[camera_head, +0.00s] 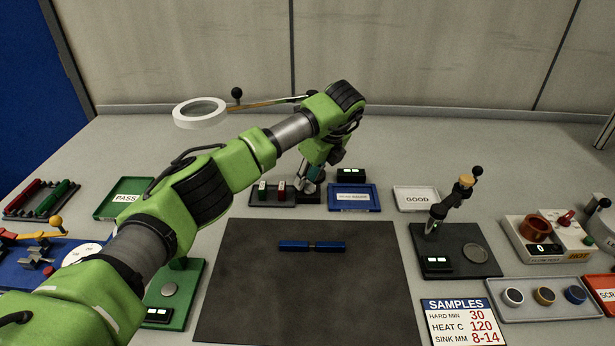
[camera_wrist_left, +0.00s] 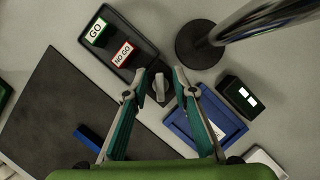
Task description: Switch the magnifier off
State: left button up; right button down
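The magnifier's white ring head (camera_head: 200,112) hangs at the back left of the table in the head view, on a thin arm with a black ball joint. I cannot tell whether its light is on. In the left wrist view its round black base (camera_wrist_left: 198,48) and thick metal pole (camera_wrist_left: 262,22) stand near my fingers. A small grey rocker or lever (camera_wrist_left: 160,87) on a dark block shows between the fingertips. My left gripper (camera_head: 312,180) points down over this spot; in the wrist view its teal fingers (camera_wrist_left: 159,84) are apart, with no clear contact. My right gripper is out of view.
A black tray (camera_head: 270,203) with GO and NO GO blocks lies left of my left gripper. A blue tray (camera_head: 372,207) and a small black display box (camera_head: 351,174) lie right of it. A dark mat (camera_head: 300,300) with a blue bar (camera_head: 311,246) lies in front.

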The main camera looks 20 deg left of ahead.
pick_arm(q)
jog(key=shift+r, duration=0.1)
jog(key=v, duration=1.1)
jog(key=shift+s+d+r, duration=0.15)
jog(key=shift+d+r, duration=0.1)
jog(key=shift+r, duration=0.1)
